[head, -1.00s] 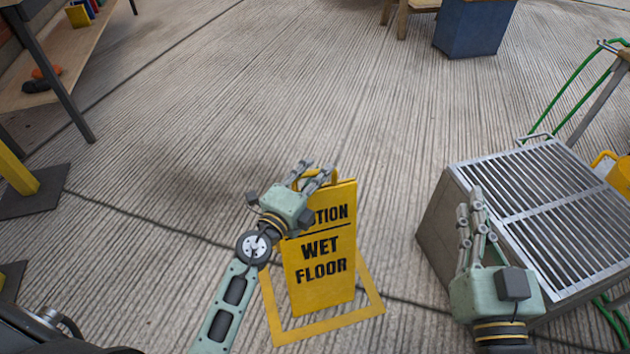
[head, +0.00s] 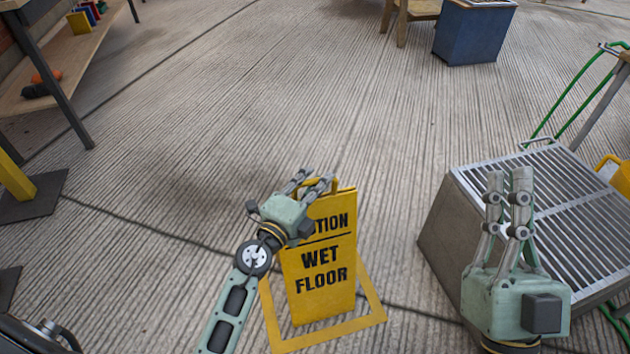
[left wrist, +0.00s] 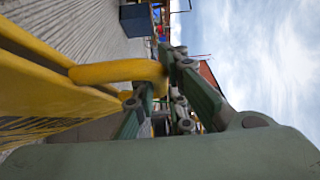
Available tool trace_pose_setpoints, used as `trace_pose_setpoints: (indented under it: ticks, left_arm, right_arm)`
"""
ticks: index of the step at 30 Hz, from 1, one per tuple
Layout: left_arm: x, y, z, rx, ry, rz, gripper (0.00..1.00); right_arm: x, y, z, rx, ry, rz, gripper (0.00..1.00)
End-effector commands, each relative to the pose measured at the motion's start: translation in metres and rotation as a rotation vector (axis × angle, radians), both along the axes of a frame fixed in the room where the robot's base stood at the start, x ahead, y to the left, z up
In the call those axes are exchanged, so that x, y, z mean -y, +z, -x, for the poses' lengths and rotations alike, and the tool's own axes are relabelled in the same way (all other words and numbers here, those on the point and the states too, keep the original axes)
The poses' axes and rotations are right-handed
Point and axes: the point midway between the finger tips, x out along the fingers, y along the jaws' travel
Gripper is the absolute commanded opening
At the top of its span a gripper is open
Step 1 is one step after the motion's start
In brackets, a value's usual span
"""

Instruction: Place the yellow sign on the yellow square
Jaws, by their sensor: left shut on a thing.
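The yellow wet floor sign (head: 322,270) stands upright at the lower middle of the head view. The yellow square (head: 372,300) is an outline on the floor, showing around the sign's foot; the sign hides its far part. My left gripper (head: 318,182) is shut on the handle at the top of the sign. In the left wrist view the yellow handle (left wrist: 120,72) lies between the fingers. I cannot tell if the sign's foot touches the floor. My right gripper (head: 508,190) is in front of the metal grate box, and its fingers look close together; nothing shows in them.
A box with a metal grate top (head: 545,205) stands at the right, with a green hose (head: 575,85) behind it. A blue bin (head: 475,32) stands at the back. A shelf (head: 70,75) is at the left. The ribbed floor between is clear.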

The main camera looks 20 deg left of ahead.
Motion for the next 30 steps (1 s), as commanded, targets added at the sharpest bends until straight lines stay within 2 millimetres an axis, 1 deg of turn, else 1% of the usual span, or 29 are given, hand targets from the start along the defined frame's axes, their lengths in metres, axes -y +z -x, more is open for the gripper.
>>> trace_pose_setpoints:
  ticks: [1, 2, 3, 8, 9, 20, 23, 27, 30]
  left_arm:
    - [0.0, 0.002, -0.001, 0.005, 0.001, 0.0, 0.0]
    - [0.0, -0.001, 0.0, 0.0, 0.0, 0.0, 0.12]
    - [0.0, -0.001, 0.0, 0.0, 0.0, 0.0, 0.15]
    - [0.0, -0.001, 0.0, 0.0, 0.0, 0.0, 0.29]
    - [0.0, -0.001, 0.0, 0.0, 0.0, 0.0, 0.31]
    - [0.0, 0.001, 0.0, 0.0, 0.0, 0.0, 0.31]
    - [-0.003, -0.001, 0.011, -0.002, 0.0, -0.003, 0.31]
    - [-0.009, -0.002, 0.038, -0.005, 0.0, -0.002, 0.31]
    - [-0.014, -0.003, 0.06, -0.004, -0.001, -0.003, 0.31]
  right_arm:
    - [0.0, 0.001, 0.001, 0.008, 0.0, -0.002, 0.0]
    - [0.0, 0.002, 0.002, 0.013, 0.0, -0.004, 0.0]
    - [0.0, 0.002, 0.002, 0.013, 0.0, -0.004, 0.0]
    - [0.0, 0.002, 0.001, 0.012, 0.0, -0.003, 0.0]
    - [0.0, 0.002, 0.001, 0.012, 0.0, -0.003, 0.0]
    - [0.0, 0.001, 0.0, 0.002, 0.0, -0.001, 0.0]
    - [-0.001, -0.002, -0.004, -0.024, 0.0, 0.007, 0.0]
    - [-0.002, -0.013, -0.01, -0.083, -0.003, 0.022, 0.0]
    - [-0.001, -0.011, -0.009, -0.07, -0.002, 0.018, 0.0]
